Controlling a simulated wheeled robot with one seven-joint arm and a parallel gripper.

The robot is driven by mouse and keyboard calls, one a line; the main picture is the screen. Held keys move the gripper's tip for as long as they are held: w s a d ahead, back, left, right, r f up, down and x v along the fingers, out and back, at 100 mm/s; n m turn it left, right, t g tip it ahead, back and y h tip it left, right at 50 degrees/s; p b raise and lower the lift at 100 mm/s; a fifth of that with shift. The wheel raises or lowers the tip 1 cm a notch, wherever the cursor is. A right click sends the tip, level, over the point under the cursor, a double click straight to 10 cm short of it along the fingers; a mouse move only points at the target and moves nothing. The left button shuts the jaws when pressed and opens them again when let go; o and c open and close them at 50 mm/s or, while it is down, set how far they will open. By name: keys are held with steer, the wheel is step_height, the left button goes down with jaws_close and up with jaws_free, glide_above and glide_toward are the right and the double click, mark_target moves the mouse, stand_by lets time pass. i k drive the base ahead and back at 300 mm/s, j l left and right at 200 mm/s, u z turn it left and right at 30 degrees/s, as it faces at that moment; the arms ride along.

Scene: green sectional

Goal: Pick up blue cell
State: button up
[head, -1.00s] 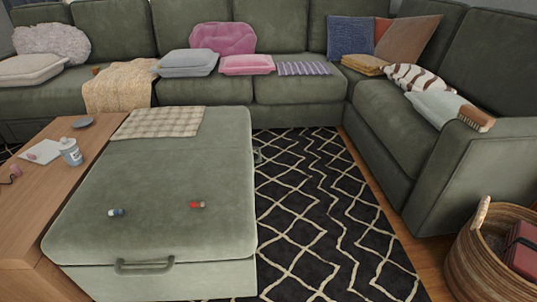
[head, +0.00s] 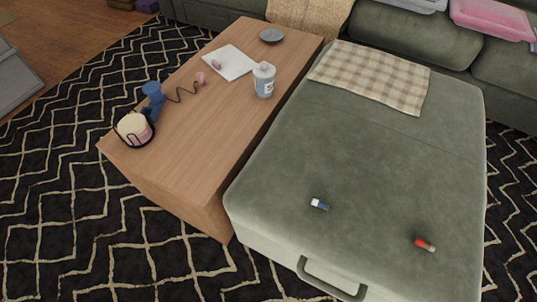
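The blue cell (head: 320,204) is a small cylinder with a blue body and a white end. It lies on its side on the green ottoman (head: 390,150), near the ottoman's front left part. A similar red cell (head: 425,245) with a pale end lies to its right, nearer the front edge. The two cells are apart, and nothing covers the blue one. My gripper does not show in the head view.
A wooden table (head: 190,130) stands left of the ottoman, holding a white bottle (head: 264,80), a grey dish (head: 272,36), white paper (head: 229,63) and a corded blue object (head: 153,97). A checkered cloth (head: 372,75) lies on the ottoman's far end. Patterned rug (head: 60,200) is clear at left.

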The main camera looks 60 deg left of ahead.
mark_target(315, 202)
steer(key=u, duration=1.05)
steer(key=i+j, duration=0.15)
steer(key=j, duration=0.2)
steer(key=i+j, duration=0.2)
steer(key=j, duration=0.15)
steer(key=i+j+z, duration=0.1)
steer(key=j, duration=0.25)
